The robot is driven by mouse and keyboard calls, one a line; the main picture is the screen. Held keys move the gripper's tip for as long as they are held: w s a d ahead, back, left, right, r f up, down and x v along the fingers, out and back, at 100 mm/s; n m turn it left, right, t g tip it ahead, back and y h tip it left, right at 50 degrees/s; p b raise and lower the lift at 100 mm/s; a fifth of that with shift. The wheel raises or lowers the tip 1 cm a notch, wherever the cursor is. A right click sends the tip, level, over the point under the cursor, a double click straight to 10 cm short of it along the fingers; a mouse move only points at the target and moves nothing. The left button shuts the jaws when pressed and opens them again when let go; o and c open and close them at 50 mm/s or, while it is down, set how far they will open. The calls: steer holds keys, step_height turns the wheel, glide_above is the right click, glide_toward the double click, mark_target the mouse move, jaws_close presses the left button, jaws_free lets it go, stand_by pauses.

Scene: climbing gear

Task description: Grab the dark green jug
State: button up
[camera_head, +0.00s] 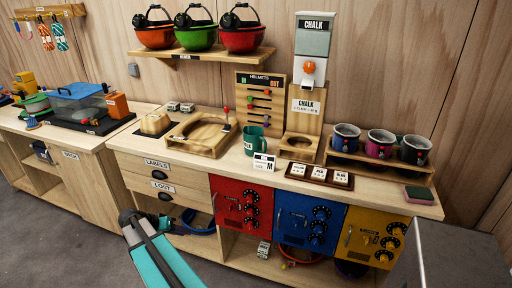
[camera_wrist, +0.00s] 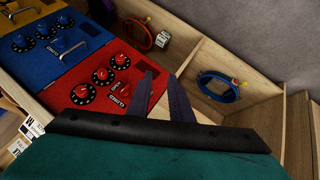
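The dark green jug (camera_head: 253,139) stands upright on the wooden counter in the head view, behind a small white card marked M (camera_head: 263,165). I cannot make out the jug in the wrist view. My gripper (camera_wrist: 164,78) shows two dark fingers with a gap between them in the wrist view, and nothing is held there. In the head view my teal arm comes up from the bottom edge, and its end is in front of the cabinet, lower and left of the jug and well apart from it.
A wooden tray (camera_head: 205,151) lies left of the jug, and a chalk dispenser stand (camera_head: 305,112) rises to its right. Red (camera_head: 238,203), blue (camera_head: 306,219) and yellow (camera_head: 372,241) locker doors are below the counter. A shelf of helmets (camera_head: 190,54) hangs above.

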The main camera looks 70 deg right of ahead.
steer(key=s+d+r+m+h, duration=0.1)
steer(key=d+r+m, duration=0.1)
steer(key=d+r, duration=0.4)
steer(key=s+d+r+m+g+h, duration=0.1)
steer(key=s+d+r+m, duration=0.1)
steer(key=d+r, duration=0.4)
steer(key=s+d+r+m+g+h+b, duration=0.1)
steer(key=d+r+m, duration=0.2)
steer(key=d+r, duration=0.4)
steer(key=shift+s+d+r+m, duration=0.1)
steer(key=shift+s+r+m, duration=0.3)
steer(key=shift+r, duration=0.1)
steer(key=m+g, duration=0.2)
steer(key=m, duration=0.2)
glide_toward(265, 145)
steer(key=shift+w+a+r+h+b, duration=0.1)
steer(key=shift+w+a+h+b, duration=0.25)
steer(key=shift+w+a, duration=0.8)
steer(key=shift+d, duration=0.1)
steer(key=shift+p+x, duration=1)
steer(key=shift+x, duration=3.05)
steer(key=shift+s, duration=0.2)
steer(key=shift+p+x, duration=0.85)
steer(key=shift+x, duration=1.8)
